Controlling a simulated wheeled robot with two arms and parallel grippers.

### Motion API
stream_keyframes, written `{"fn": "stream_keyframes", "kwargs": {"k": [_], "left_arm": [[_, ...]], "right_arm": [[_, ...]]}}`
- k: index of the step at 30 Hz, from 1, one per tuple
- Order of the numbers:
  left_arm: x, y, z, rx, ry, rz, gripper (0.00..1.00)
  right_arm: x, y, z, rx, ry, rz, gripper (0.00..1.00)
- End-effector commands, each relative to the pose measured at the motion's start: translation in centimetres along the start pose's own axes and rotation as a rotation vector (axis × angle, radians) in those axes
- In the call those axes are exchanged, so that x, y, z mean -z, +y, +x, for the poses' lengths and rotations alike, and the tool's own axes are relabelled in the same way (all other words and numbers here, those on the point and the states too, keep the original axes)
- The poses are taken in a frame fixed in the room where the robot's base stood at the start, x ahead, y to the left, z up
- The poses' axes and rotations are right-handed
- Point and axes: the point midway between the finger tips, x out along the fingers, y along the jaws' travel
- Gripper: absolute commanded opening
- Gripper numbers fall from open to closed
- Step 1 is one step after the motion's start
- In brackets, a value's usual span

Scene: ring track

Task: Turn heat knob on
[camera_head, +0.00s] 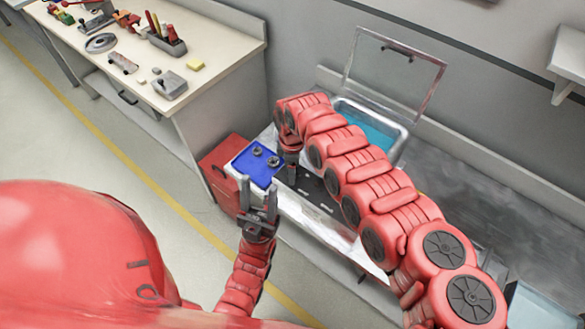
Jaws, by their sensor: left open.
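A blue control panel (254,172) is on the near left end of the metal bench. Two small dark round knobs stand on it, a left knob (257,151) and a right knob (273,161). I cannot tell which is the heat knob or whether it is on. My left gripper (259,192) is open and empty, fingers pointing up the picture, just in front of the panel's near edge in the picture. My right arm reaches over the bench from the right; its dark gripper (290,165) hangs just right of the panel, its fingers too small to read.
A basin with blue liquid (370,125) has a raised clear lid (394,68) behind my right arm. A red cabinet (222,170) stands left of the panel. A workbench with tools (130,55) is at upper left. The floor with a yellow line (150,182) is clear.

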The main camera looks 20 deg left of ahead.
Motion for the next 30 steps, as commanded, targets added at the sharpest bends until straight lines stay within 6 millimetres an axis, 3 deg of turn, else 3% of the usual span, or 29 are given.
{"fn": "stream_keyframes", "kwargs": {"k": [2, 10, 20, 30], "left_arm": [[0.0, 0.0, 0.0, 0.0, 0.0, 0.0, 0.5], [-0.01, 0.0, -0.01, 0.0, 0.0, 0.0, 0.5], [-0.02, 0.01, -0.12, 0.0, 0.0, 0.0, 0.5], [-0.16, 0.05, -0.95, 0.0, 0.0, 0.0, 0.5]], "right_arm": [[-0.01, 0.01, 0.0, 0.0, 0.0, 0.0, 0.49], [-0.01, 0.0, 0.0, 0.0, 0.0, 0.0, 0.0], [-0.02, 0.01, 0.04, 0.0, 0.0, 0.019, 0.0], [0.01, -0.01, 0.19, -0.001, 0.001, 0.199, 0.0]]}}
